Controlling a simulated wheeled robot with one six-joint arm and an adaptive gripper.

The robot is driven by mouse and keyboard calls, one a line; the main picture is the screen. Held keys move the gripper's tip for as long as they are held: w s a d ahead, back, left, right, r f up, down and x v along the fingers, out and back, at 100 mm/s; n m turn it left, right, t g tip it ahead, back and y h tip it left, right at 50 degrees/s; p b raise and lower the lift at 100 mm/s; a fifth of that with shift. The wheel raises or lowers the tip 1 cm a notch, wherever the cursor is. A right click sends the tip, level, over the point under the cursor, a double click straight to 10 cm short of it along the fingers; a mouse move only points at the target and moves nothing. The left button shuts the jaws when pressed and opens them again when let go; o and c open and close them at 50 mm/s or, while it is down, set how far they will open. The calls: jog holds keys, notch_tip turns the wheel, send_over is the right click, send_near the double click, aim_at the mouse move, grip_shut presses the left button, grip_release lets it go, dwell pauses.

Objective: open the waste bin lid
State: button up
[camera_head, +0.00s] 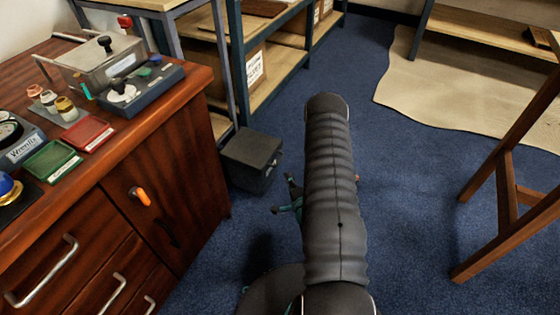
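A dark grey box-shaped bin (250,160) stands on the blue carpet, between the wooden cabinet and the metal shelving. Its flat top lid (252,146) looks closed. I take it for the waste bin. My gripper (290,196) is low, just right of the bin and in front of its right side, apart from it in the picture. Only some dark and teal parts of the gripper show at the left of my arm. My arm hides the rest, so its opening does not show.
Shelving (255,95) stands behind the bin. A wooden trestle (505,185) is at right. Open blue carpet (420,170) lies between, with a beige mat (430,90) farther back.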

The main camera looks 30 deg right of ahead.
aim_at(280, 161)
jog(key=w, duration=0.4)
jog(key=w+d+f, duration=0.1)
jog(key=w, duration=0.6)
jog(key=shift+w+d+f, duration=0.25)
jog(key=shift+w+f, duration=0.05)
jog(key=shift+w, duration=0.05)
grip_shut()
